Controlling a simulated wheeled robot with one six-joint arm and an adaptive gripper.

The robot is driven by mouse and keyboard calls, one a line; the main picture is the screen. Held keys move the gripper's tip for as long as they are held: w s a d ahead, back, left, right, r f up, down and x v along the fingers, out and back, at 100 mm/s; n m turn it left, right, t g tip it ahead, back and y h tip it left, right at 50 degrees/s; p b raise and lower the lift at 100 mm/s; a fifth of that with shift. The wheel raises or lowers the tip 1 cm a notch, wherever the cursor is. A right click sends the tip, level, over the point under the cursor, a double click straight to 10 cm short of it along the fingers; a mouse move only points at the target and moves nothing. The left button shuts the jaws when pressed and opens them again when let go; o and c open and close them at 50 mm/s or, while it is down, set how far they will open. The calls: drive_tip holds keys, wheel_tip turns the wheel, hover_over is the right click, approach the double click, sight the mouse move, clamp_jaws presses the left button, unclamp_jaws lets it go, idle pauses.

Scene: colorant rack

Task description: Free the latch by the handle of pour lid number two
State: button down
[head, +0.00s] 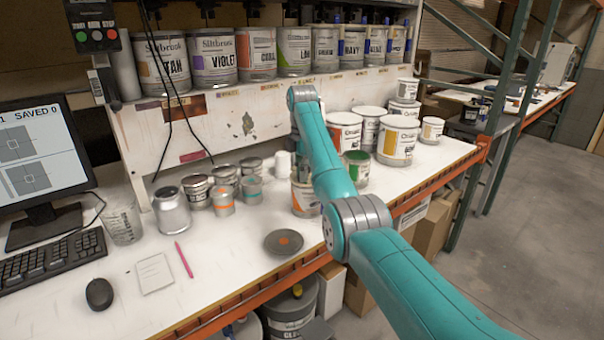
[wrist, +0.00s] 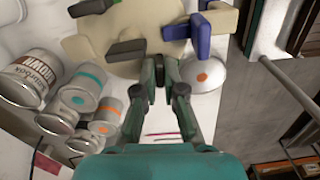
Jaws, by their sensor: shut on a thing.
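In the wrist view a cream pour lid (wrist: 88,46) fills the top middle. Dark grey bar-like parts, one of them a dark handle or latch piece (wrist: 126,49), and a blue part (wrist: 200,46) sit on it. My gripper (wrist: 159,64) is at the near edge of the lid, its fingers close together on a small dark part, seemingly the lid's handle. The fingertips hide most of that part. No number shows on the lid.
A grey disc with an orange spot (head: 284,243) lies on the white bench (head: 225,285). Small cans (head: 223,199) and a metal canister (head: 172,212) stand left of my arm. Larger cans (head: 398,141) stand to the right. A shelf of colorant cans (head: 213,56) runs behind.

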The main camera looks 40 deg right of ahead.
drive_tip(key=shift+n, duration=0.3)
drive_tip(key=c, duration=1.5)
unclamp_jaws()
drive_tip(key=shift+c, duration=0.2)
